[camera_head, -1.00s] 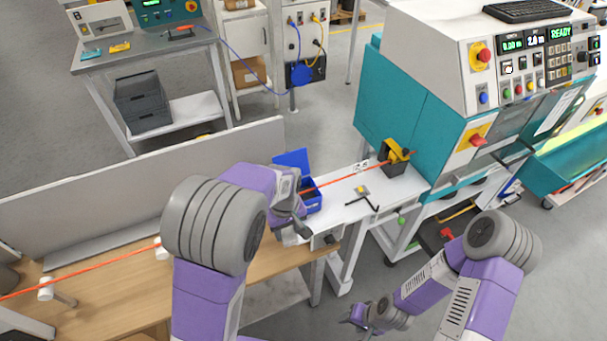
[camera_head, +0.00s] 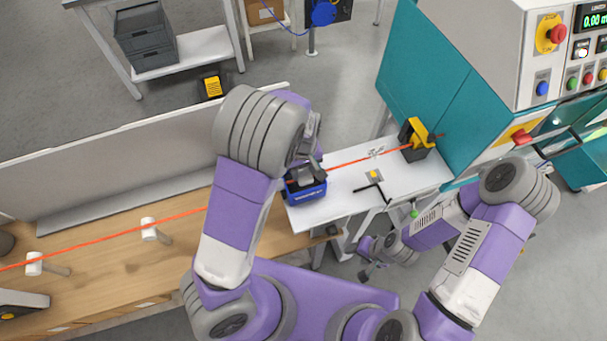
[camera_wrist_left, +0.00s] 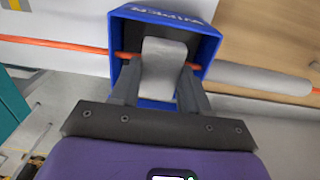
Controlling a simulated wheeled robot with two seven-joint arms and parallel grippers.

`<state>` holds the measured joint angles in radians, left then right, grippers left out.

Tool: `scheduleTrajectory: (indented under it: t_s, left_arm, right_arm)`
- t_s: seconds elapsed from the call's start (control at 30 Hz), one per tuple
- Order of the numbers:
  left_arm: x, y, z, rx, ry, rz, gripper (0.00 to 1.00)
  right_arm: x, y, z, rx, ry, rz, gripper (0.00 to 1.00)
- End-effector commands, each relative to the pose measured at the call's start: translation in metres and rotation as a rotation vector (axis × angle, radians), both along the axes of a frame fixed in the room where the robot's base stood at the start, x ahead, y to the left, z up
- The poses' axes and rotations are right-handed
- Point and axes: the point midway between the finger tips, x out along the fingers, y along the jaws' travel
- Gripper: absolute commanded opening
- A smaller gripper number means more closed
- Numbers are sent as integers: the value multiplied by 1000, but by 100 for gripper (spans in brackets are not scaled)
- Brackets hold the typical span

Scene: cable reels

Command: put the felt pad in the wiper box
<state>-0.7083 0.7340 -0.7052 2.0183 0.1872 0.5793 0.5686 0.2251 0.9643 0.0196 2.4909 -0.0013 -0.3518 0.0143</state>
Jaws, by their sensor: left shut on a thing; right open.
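The wiper box (camera_head: 309,194) is a small blue open box with white lettering on the white bench, and it also shows in the left wrist view (camera_wrist_left: 212,45). My left gripper (camera_head: 308,174) is over the box. In the left wrist view my left gripper (camera_wrist_left: 160,82) is shut on the grey felt pad (camera_wrist_left: 163,62), which is at the box's opening; whether it touches the bottom is unclear. The orange cable (camera_head: 350,161) runs through the box beside the pad. My right gripper (camera_head: 368,260) is open and empty, low in front of the bench.
A yellow and black cable guide (camera_head: 416,136) stands right of the box by the teal machine (camera_head: 440,85). A black T-shaped tool (camera_head: 374,188) lies on the bench. A grey panel (camera_head: 110,170) stands behind.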

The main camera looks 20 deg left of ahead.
Motion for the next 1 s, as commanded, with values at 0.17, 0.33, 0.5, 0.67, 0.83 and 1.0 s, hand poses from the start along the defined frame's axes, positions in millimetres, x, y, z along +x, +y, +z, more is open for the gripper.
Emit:
scheduleTrajectory:
  t_s: [0.17,0.33,0.5,0.67,0.83,1.0]
  left_arm:
    - [-1,1,-21,1,3,2,17]
    - [0,0,-38,0,0,0,17]
    - [0,0,-37,-1,-1,-1,17]
    - [0,0,-41,0,0,-1,17]
    - [0,0,-40,0,0,-1,56]
    - [0,0,-39,0,0,-1,56]
  right_arm:
    - [0,0,-2,0,0,0,53]
    - [0,0,-3,0,0,0,53]
    - [0,0,-3,0,0,0,53]
    - [0,0,-6,0,0,0,53]
    - [0,0,-5,0,0,0,53]
    - [0,0,-5,0,0,0,53]
